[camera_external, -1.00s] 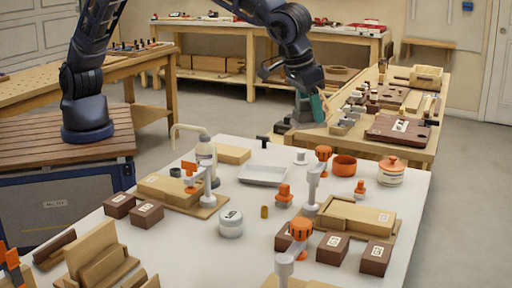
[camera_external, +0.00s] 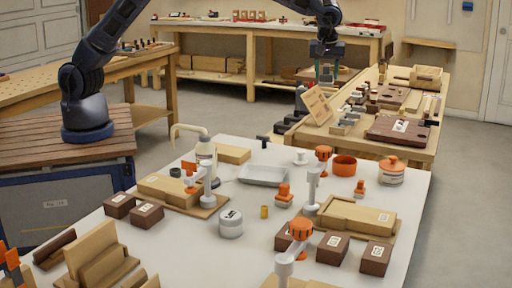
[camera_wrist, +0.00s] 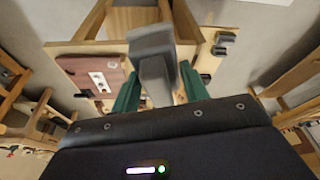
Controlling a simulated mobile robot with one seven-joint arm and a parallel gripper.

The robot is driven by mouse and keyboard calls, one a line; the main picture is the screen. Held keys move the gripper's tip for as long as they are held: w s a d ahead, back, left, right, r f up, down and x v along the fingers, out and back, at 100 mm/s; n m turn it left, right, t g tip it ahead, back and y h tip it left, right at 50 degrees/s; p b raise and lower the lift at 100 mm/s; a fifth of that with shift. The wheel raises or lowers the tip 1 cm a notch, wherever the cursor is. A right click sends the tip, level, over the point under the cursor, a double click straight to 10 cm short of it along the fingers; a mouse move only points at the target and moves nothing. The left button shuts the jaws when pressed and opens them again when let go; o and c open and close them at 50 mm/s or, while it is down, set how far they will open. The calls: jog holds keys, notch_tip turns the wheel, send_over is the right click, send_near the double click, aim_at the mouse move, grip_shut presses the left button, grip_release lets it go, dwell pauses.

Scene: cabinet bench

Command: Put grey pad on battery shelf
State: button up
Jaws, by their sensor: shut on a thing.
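My gripper (camera_external: 326,76) is raised above the left edge of the back-right bench, with its fingers pointing down. In the wrist view its green fingers (camera_wrist: 158,88) are shut on the grey pad (camera_wrist: 153,58), a grey block that sticks out beyond them. In the external view the pad is too small to make out clearly. A tilted wooden board with a label (camera_external: 317,105) stands at the bench's near left end, below the gripper. Dark blocks (camera_external: 285,123) stand beside it. I cannot tell which piece is the battery shelf.
The bench holds a dark red-brown board (camera_external: 398,130), also in the wrist view (camera_wrist: 100,80), a light wooden box (camera_external: 426,77) and several small parts. The white table (camera_external: 250,185) in front is crowded with boxes, jars and orange-topped stands. Open floor separates the benches.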

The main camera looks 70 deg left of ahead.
jog(key=a+r+n+g, duration=0.15)
jog(key=a+n, duration=0.55)
jog(key=a, duration=1.8)
jog(key=a+f+n+g, duration=0.1)
jog(key=a+n+g, duration=0.45)
jog(key=a, duration=2.05)
jog(key=f+t, duration=0.1)
jog(key=f, duration=1.2)
jog(key=f+n+t, duration=0.1)
jog(key=f, duration=1.3)
jog(key=f+n+t, duration=0.1)
jog(key=f, duration=1.2)
jog(key=shift+s+f+h, duration=0.15)
jog(key=shift+s+h, duration=0.15)
jog(key=shift+f, duration=0.1)
jog(key=o, duration=1)
jog(key=v, duration=1.2)
